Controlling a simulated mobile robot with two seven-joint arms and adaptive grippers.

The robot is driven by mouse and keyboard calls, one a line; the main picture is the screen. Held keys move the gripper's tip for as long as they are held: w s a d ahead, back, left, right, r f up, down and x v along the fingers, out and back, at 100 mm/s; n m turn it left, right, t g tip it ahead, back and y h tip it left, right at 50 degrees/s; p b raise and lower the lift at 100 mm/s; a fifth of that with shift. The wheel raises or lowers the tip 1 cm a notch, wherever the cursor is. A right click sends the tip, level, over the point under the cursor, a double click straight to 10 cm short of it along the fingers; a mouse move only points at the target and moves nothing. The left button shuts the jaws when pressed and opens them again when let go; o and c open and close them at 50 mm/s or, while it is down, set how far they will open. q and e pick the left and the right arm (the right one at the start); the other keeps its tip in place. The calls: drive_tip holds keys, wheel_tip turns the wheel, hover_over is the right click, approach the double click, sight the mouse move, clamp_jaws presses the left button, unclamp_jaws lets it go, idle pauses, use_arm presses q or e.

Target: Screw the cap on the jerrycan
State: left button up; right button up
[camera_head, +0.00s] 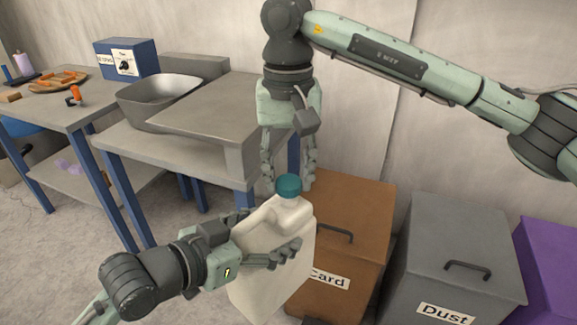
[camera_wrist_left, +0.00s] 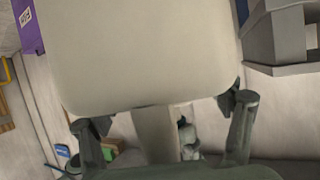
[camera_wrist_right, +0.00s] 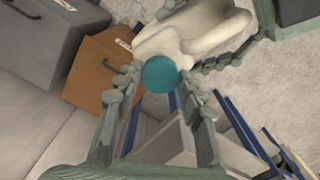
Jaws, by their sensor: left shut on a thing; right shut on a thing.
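The white jerrycan (camera_head: 262,277) is held tilted in front of the brown bin, with its neck towards the top. My left gripper (camera_head: 270,240) is shut on the jerrycan's body; the can's pale surface (camera_wrist_left: 140,50) fills much of the left wrist view between the fingers. The teal cap (camera_head: 289,186) sits at the jerrycan's neck. My right gripper (camera_head: 290,178) points down from above with its fingers around the cap. The right wrist view shows the cap (camera_wrist_right: 160,74) between the fingertips, over the neck. I cannot tell how far the cap is threaded.
A brown "Card" bin (camera_head: 350,215), a grey "Dust" bin (camera_head: 460,240) and a purple bin (camera_head: 550,255) stand at the right. A grey worktable (camera_head: 200,120) with a basin (camera_head: 160,100) is behind, left. Another table (camera_head: 55,112) holds a blue box (camera_head: 127,58).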

use_arm(q)
drive_tip(key=shift+r, duration=0.2)
use_arm(e)
drive_tip(key=shift+f, duration=0.55)
idle(0.3)
